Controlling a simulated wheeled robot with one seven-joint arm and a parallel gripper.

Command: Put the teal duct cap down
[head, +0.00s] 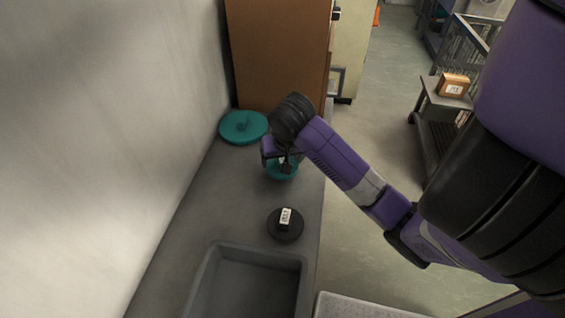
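A round teal cap (281,172) shows right under my gripper (281,160), over the grey counter. A small pale patch shows between the fingers, where they appear to close on the cap's top. My wrist and fingers hide much of this cap, and I cannot tell whether its underside touches the counter. A second, larger teal round piece (243,127) with a raised knob lies farther back on the counter, against the wall.
A black round cap (285,227) with a labelled block on top sits nearer on the counter (205,208), just behind a sunken basin (249,285). A brown cabinet (280,55) stands at the back. The wall bounds the left. A cart (447,94) with an orange box (453,85) stands right.

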